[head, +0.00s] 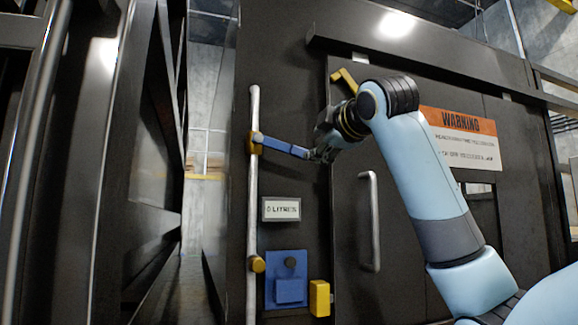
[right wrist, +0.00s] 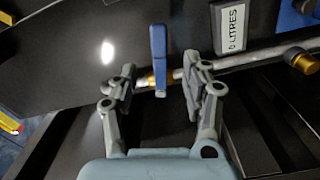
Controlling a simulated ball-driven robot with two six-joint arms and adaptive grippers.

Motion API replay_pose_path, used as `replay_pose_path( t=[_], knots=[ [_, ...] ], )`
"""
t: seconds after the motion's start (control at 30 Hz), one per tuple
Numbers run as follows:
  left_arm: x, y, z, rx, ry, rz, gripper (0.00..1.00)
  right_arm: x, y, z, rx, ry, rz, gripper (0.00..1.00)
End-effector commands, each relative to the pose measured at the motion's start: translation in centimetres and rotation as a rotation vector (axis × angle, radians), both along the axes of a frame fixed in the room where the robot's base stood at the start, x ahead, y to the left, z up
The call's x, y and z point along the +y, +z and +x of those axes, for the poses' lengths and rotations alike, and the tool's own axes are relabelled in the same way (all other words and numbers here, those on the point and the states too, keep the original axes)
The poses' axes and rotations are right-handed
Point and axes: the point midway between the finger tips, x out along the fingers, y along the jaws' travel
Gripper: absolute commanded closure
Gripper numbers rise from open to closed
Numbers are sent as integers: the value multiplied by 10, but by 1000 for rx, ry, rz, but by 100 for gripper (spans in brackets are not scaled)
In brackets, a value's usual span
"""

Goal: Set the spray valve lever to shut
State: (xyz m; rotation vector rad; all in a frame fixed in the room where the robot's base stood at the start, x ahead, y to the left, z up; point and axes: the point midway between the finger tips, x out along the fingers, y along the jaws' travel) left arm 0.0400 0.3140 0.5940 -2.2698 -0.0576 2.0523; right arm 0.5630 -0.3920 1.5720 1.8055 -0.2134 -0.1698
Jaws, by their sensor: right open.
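The spray valve lever (head: 283,146) is a blue bar that sticks out to the right from a brass valve body (head: 254,143) on a vertical grey pipe (head: 253,200). It lies roughly across the pipe, tilted slightly down toward its free end. My right gripper (head: 322,151) is at the lever's free end. In the right wrist view, my open right gripper (right wrist: 162,72) has a finger on each side of the blue lever (right wrist: 158,55), with gaps between. The brass valve body (right wrist: 160,80) shows partly between the fingers. I see no contact. My left gripper is not in view.
A "0 LITRES" display (head: 281,209) and a blue box (head: 287,280) are right of the pipe. A yellow block (head: 319,298) sits lower right. Dark framing (head: 95,150) stands left.

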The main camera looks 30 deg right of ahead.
Motion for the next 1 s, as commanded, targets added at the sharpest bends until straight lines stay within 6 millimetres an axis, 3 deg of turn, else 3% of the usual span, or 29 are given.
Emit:
replay_pose_path(
  t=[0.23, 0.6, 1.0],
  knots=[
    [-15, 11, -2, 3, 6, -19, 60, -7, 4, 32, -2, 2, 6, 52],
    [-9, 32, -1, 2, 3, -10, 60, -22, 4, 95, -3, 3, 5, 52],
    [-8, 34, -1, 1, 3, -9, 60, -25, 2, 104, -3, 1, 3, 52]
  ],
)
